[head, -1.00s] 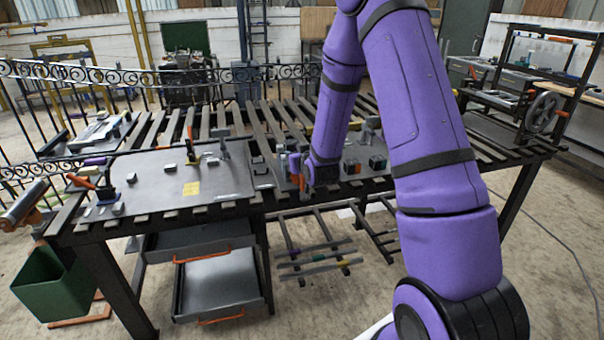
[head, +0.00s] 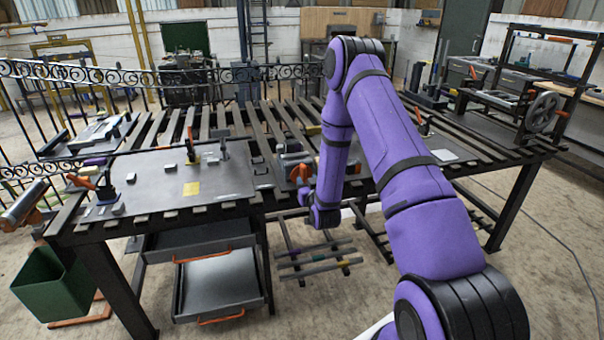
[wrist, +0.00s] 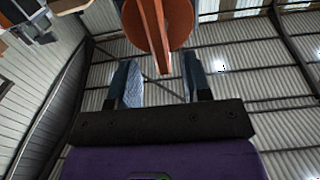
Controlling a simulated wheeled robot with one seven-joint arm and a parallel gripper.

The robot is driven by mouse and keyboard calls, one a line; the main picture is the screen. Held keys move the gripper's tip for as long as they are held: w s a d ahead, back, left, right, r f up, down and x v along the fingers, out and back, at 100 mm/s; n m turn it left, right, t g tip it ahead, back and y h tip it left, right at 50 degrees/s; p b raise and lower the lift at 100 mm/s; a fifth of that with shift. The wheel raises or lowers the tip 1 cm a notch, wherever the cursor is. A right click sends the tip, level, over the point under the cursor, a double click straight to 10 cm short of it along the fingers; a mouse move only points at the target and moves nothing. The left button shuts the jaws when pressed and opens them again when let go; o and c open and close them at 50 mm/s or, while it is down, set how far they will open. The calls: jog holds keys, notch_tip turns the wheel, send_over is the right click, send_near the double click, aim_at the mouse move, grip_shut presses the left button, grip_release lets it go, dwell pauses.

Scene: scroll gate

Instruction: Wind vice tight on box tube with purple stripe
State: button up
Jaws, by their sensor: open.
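The vice (head: 291,158) stands at the front edge of the table, grey with an orange-red round part (head: 300,173) facing me. In the wrist view, an orange-red disc (wrist: 180,22) with a bar (wrist: 157,35) across it fills the top middle. The bar's lower end shows between the two fingertips of my gripper (wrist: 160,82), which is open; I cannot tell whether they touch it. In the head view, my wrist hangs just in front of the table edge, below and right of the vice, and hides the fingers. I cannot make out a purple-striped tube in the vice.
Tubes with coloured bands (head: 318,268) lie on a low rack under the table. A grey plate (head: 190,180) with small blocks and a yellow note lies left of the vice. A green bin (head: 52,285) stands at lower left, and a frame with a handwheel (head: 541,111) at right.

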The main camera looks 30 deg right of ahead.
aim_at(302, 172)
jog(key=x, duration=0.6)
jog(key=shift+w+d, duration=0.1)
jog(key=shift+w, duration=0.25)
jog(key=shift+c, duration=0.4)
grip_shut()
